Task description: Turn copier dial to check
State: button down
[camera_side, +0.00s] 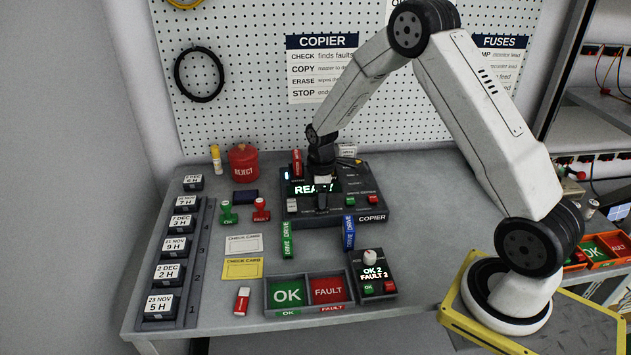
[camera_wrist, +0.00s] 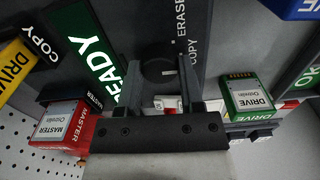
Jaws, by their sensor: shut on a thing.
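The copier (camera_side: 372,207) is a dark box at the back middle of the bench, its green screen (camera_side: 300,188) reading READY. My gripper (camera_side: 322,184) points down over its top. In the wrist view my gripper (camera_wrist: 160,72) has a finger on either side of the round dark copier dial (camera_wrist: 155,66) and is shut on it. The dial's short white mark faces the right side of the picture, towards the COPY word (camera_wrist: 193,52); ERASE (camera_wrist: 181,15) stands above it. The CHECK label does not show, and the side view hides the dial behind my gripper.
A red MASTER drive (camera_wrist: 66,128) and a green drive (camera_wrist: 250,96) stand close beside my fingers. Green (camera_side: 287,240) and blue (camera_side: 349,232) drives lie before the copier. An OK/FAULT tray (camera_side: 310,306) sits at the front.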

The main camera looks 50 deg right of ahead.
jog(key=shift+m, duration=0.3)
jog(key=m, duration=0.4)
jog(key=shift+m, duration=2)
jog(key=shift+c, duration=1.2)
grip_release()
jog(key=shift+r, duration=0.15)
